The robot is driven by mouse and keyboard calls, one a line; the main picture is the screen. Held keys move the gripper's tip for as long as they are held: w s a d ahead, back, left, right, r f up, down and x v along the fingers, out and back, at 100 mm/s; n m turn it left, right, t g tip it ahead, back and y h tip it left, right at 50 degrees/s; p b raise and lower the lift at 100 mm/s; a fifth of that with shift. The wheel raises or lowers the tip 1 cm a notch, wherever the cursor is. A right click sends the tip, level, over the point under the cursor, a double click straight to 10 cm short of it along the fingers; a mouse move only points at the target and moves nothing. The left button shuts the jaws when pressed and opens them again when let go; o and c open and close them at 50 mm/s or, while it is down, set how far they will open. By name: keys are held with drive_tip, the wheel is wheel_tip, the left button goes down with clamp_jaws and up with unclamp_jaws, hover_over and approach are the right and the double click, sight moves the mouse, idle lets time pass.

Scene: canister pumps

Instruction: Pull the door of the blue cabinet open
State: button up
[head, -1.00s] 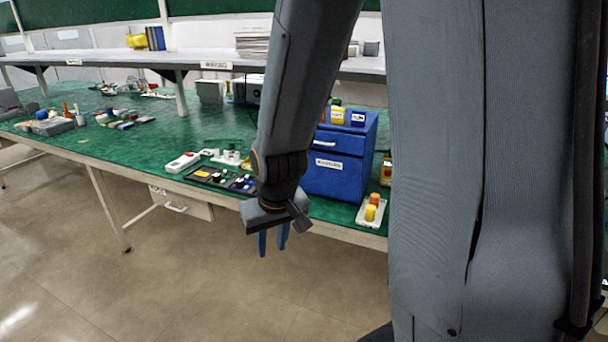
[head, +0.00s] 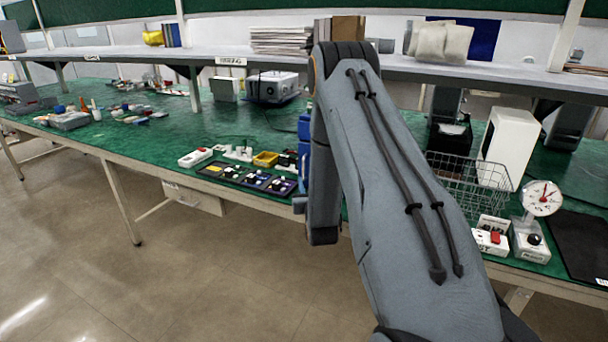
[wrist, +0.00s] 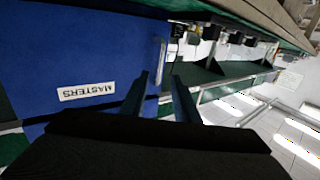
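A narrow pale upright bar (wrist: 161,50), which looks like a handle, is by the right edge of the blue front. My gripper (wrist: 160,78) is in front of it with two fingers apart and nothing visibly held. The bar appears just beyond the gap between the fingertips; I cannot tell whether they touch. In the head view only a blue sliver of the cabinet (head: 304,150) shows; my arm hides the rest and the gripper.
A black tray of small parts (head: 247,178) and a white power strip (head: 195,158) lie left of the cabinet on the green bench. A wire basket (head: 468,183) and a dial gauge (head: 542,198) stand to the right. The floor before the bench is clear.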

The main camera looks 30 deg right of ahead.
sight(304, 169)
drive_tip(key=shift+p+x, duration=0.9)
drive_tip(key=shift+x, duration=2.9)
clamp_jaws()
